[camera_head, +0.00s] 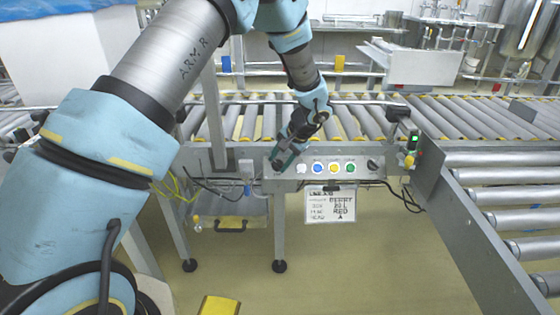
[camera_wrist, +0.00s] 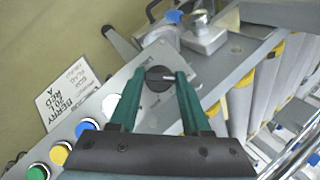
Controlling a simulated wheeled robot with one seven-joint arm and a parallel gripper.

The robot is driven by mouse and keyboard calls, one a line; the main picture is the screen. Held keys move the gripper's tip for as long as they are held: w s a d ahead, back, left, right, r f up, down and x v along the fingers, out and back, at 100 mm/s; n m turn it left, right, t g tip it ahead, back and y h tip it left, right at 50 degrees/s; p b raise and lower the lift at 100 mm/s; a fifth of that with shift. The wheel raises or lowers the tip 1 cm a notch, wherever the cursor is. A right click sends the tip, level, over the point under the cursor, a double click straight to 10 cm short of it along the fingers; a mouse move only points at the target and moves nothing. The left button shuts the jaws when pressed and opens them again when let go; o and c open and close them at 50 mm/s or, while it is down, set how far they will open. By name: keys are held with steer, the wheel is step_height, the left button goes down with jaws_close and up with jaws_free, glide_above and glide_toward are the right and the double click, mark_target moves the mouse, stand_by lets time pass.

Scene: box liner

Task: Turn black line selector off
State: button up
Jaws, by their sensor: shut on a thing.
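The black line selector (camera_wrist: 159,84) is a round black knob with a pale pointer mark, at the end of the grey control panel (camera_wrist: 140,105) in the wrist view. My gripper (camera_wrist: 160,76) has its two green fingers on either side of the knob and is shut on it. In the head view my gripper (camera_head: 281,163) is at the left end of the panel (camera_head: 312,182), where it mostly hides the selector.
White, blue (camera_head: 317,168), yellow (camera_head: 334,168) and green (camera_head: 351,168) buttons sit right of my gripper. Another black knob (camera_head: 373,164) is at the panel's right end. A paper sign (camera_head: 330,203) hangs below. Roller conveyors (camera_head: 350,122) run behind and to the right.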

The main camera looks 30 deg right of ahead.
jaws_close()
steer(key=shift+f+m+b, duration=0.1)
steer(key=shift+m+b, duration=0.2)
steer(key=m+t+b, duration=0.2)
steer(key=m, duration=0.1)
steer(key=shift+s+d+f+y, duration=0.15)
steer(key=shift+s+y, duration=0.05)
steer(key=shift+y, duration=0.1)
steer(key=shift+s+m+t+b, duration=0.1)
steer(key=shift+m+t+b, duration=1.3)
steer(key=shift+m, duration=0.7)
steer(key=o, duration=1)
jaws_free()
steer(key=shift+c, duration=0.2)
